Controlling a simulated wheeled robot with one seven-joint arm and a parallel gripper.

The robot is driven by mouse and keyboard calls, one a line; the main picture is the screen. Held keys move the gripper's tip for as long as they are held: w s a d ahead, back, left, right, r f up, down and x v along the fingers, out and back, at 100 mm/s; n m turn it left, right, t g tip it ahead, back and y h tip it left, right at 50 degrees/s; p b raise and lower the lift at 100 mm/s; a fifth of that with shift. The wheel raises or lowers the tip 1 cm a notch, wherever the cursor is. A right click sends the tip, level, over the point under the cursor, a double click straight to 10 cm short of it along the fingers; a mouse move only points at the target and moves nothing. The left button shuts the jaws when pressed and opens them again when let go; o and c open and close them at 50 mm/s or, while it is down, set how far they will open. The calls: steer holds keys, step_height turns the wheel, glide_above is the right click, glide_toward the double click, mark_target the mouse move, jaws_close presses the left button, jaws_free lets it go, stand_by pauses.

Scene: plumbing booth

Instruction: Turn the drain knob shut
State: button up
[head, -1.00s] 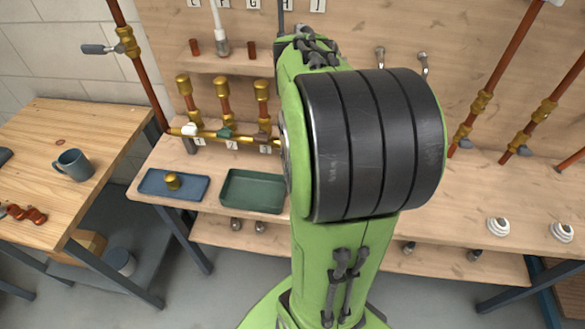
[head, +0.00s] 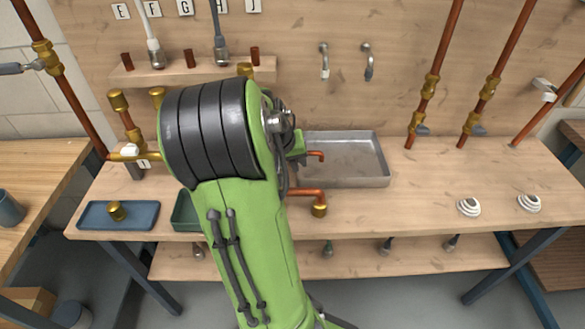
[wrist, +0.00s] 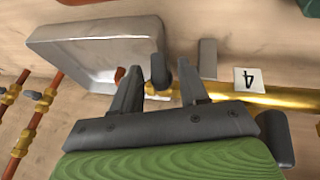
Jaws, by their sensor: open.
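In the wrist view, a dark grey upright handle (wrist: 160,71), which looks like the drain knob, stands at the end of the brass pipe (wrist: 255,97), beside the metal tray. My gripper (wrist: 159,66) is open, with one finger on each side of this handle. I cannot tell whether either finger touches it. A bit of copper spout (wrist: 119,75) shows beside the left finger. In the head view, my arm hides the knob and most of the gripper; the copper spout (head: 316,155) pokes out over the tray's near-left part.
The metal tray (head: 380,160) stands right of my arm. A copper elbow with a brass end (head: 319,210) lies in front of it. A blue tray (head: 90,218) and a green tray (head: 183,222) are left. White round fittings (head: 469,207) sit right, with clear bench between.

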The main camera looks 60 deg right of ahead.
steer(key=shift+d+f, duration=0.2)
steer(key=shift+f, duration=0.2)
jaws_close()
steer(key=shift+s+d+t+y+b, duration=0.1)
steer(key=shift+s+t+y+b, duration=0.15)
steer(key=shift+t+y+b, duration=0.4)
steer(key=shift+m+t+b, duration=0.3)
steer(key=shift+t, duration=0.35)
